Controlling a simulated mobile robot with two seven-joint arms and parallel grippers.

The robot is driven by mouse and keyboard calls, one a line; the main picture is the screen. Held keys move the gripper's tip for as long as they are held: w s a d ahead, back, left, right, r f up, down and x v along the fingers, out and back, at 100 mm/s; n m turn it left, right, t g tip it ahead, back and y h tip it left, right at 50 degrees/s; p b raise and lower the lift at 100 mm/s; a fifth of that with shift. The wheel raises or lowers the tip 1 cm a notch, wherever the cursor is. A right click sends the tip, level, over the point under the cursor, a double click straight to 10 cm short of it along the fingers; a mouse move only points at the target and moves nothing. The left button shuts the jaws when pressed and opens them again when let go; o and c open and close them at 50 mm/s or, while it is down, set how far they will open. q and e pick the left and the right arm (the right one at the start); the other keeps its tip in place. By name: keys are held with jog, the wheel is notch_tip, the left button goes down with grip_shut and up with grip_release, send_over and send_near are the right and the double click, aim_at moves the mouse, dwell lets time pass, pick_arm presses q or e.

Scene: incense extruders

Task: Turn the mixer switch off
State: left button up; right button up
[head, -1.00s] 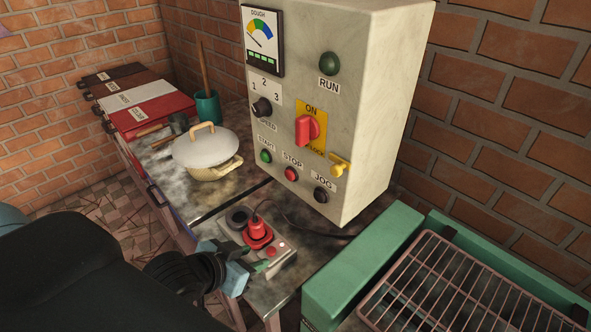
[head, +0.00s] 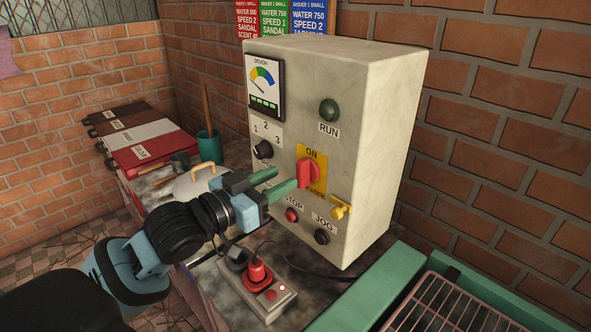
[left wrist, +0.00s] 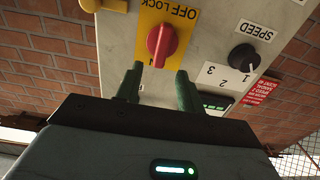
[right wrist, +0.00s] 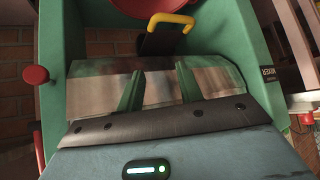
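The mixer switch is a red rotary knob (head: 307,173) on a yellow plate (head: 311,152) on the front of the cream control box (head: 385,130). The plate reads ON above and OFF LOCK below. The knob stands upright, in line with ON. My left gripper (head: 282,183) is open just in front and left of the knob, with its green fingers pointing at the box. In the left wrist view the red knob (left wrist: 162,42) is ahead between the two fingertips, apart from them. My right gripper (right wrist: 160,80) is open and empty, outside the head view.
A yellow padlock-like part (head: 340,208), the red STOP button (head: 291,215) and the black JOG button (head: 322,236) are close below the switch. A socket block with a red plug (head: 257,272) is below. In the right wrist view a yellow handle (right wrist: 172,19) is ahead.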

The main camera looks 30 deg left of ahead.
aim_at(298, 170)
pick_arm(q)
jog(key=shift+x, duration=2.75)
grip_shut()
